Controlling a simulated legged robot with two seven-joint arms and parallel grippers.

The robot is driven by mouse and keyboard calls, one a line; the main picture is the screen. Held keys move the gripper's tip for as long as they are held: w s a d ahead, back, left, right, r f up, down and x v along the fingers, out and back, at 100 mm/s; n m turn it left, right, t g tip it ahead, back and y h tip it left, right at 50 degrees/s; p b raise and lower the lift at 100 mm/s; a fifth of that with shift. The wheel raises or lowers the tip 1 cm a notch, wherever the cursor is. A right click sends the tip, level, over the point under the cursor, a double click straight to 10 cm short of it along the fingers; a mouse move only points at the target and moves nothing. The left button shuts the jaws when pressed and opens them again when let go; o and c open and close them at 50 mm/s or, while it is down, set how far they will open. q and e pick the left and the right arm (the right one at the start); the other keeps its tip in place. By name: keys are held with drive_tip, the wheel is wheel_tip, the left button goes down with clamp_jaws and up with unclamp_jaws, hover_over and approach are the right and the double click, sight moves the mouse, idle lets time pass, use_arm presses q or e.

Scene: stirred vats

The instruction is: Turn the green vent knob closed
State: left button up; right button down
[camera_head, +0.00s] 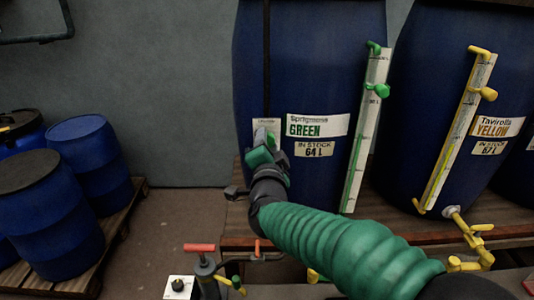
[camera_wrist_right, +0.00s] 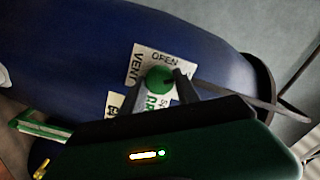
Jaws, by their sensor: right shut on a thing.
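The green vent knob (camera_wrist_right: 159,80) is a round knob on a white card (camera_wrist_right: 165,55) lettered VENT and OPEN, on the side of a blue vat. My right gripper (camera_wrist_right: 161,84) has one finger on each side of the knob and is shut on it. In the head view my right gripper (camera_head: 262,142) reaches the blue vat (camera_head: 310,60) labelled GREEN and hides most of the knob and card. I cannot read how far the knob is turned. My left gripper is not in view.
A sight tube with green fittings (camera_head: 367,130) stands right of the GREEN label. Another blue vat (camera_head: 425,90) has a yellow tube and yellow valve. A red-handled fitting (camera_head: 199,247) is at the bottom. Blue drums (camera_head: 85,145) stand on a pallet at left.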

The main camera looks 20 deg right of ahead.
drive_tip(key=shift+f+m+b, duration=0.2)
drive_tip(key=shift+m+b, duration=1.05)
drive_tip(key=shift+m, duration=0.3)
drive_tip(key=shift+f+m+b, duration=0.15)
drive_tip(key=shift+m+b, duration=1.05)
drive_tip(key=shift+m, duration=0.35)
drive_tip(key=c, duration=1.2)
unclamp_jaws()
drive_tip(key=shift+c, duration=0.2)
drive_tip(key=o, duration=0.3)
drive_tip(key=shift+r, duration=0.1)
drive_tip(key=shift+o, duration=0.2)
